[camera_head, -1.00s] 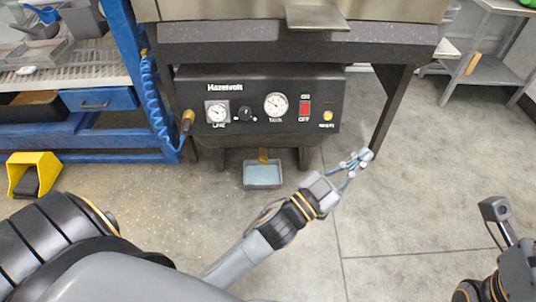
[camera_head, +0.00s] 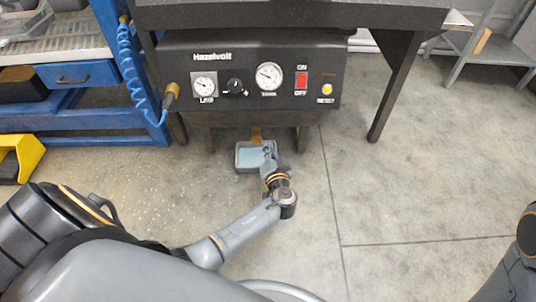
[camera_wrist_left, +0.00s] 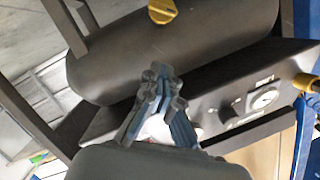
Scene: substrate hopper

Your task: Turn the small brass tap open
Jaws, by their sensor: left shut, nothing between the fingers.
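The small brass tap (camera_head: 257,134) hangs under the black machine, above a grey tray (camera_head: 240,168) on the floor. In the left wrist view the brass tap (camera_wrist_left: 162,10) shows at the top edge, partly cut off, on the dark rounded tank. My left gripper (camera_head: 270,148) is in front of the tray, just below and right of the tap in the head view. In the left wrist view my left gripper (camera_wrist_left: 160,76) has its fingertips together, empty and apart from the tap. My right gripper is out of view.
The black control panel (camera_head: 220,65) has gauges, a knob and a red switch. A blue coiled hose (camera_head: 137,75) joins it at the left. A dark table leg (camera_head: 392,85) stands at right. The right floor is clear.

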